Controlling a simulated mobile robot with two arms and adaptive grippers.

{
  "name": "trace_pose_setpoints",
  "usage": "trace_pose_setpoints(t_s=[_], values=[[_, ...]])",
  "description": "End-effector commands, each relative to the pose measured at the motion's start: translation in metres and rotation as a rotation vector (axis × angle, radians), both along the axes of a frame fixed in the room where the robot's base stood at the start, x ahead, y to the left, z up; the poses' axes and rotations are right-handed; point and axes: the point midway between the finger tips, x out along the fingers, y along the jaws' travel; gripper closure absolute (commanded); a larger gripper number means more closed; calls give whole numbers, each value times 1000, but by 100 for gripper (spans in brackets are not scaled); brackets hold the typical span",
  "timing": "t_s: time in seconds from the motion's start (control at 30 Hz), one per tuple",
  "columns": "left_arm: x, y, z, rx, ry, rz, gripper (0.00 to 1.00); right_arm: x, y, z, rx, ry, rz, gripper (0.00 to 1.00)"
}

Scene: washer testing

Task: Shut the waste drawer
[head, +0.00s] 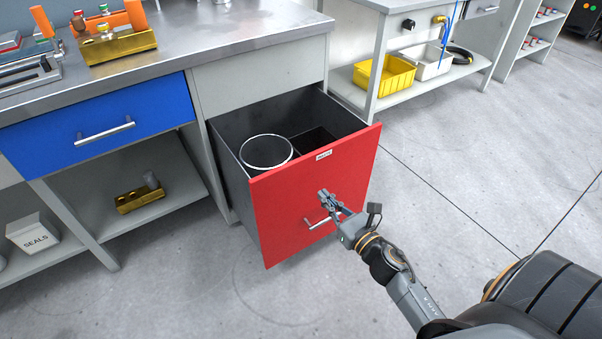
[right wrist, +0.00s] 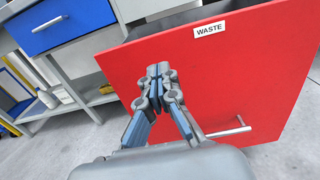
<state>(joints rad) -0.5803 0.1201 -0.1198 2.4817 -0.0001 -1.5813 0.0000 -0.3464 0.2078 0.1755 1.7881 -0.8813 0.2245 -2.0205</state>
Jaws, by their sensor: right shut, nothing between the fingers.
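The waste drawer (head: 285,205) has a red front with a white label and a silver bar handle (head: 322,222). It stands pulled out from under the steel counter, with a round bin (head: 266,168) visible inside. In the right wrist view, the red front (right wrist: 262,70) fills much of the picture, with the WASTE label at its top and the handle (right wrist: 228,132) at lower right. My right gripper (head: 325,196) is shut and empty in front of the red front, near the handle. It also shows in the right wrist view (right wrist: 158,72). I cannot tell whether it touches the front. My left gripper is out of view.
A closed blue drawer (head: 70,135) is left of the waste drawer, above an open shelf with a brass block (head: 140,196) and a SEALS box (head: 33,233). A yellow bin (head: 386,78) sits on a low shelf behind.

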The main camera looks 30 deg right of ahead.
Motion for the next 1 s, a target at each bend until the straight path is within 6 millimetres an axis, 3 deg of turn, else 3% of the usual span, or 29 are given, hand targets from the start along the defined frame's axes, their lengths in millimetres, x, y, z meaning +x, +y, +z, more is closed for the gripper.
trace_pose_setpoints(t_s=[0.3,0.5,0.7,1.0], values=[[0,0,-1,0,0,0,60,70,5,1,3,-2,-1,100],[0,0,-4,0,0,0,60,98,7,0,3,-1,-1,100],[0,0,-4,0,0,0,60,108,8,0,5,1,-2,100],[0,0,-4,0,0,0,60,108,8,0,5,1,-2,100]])
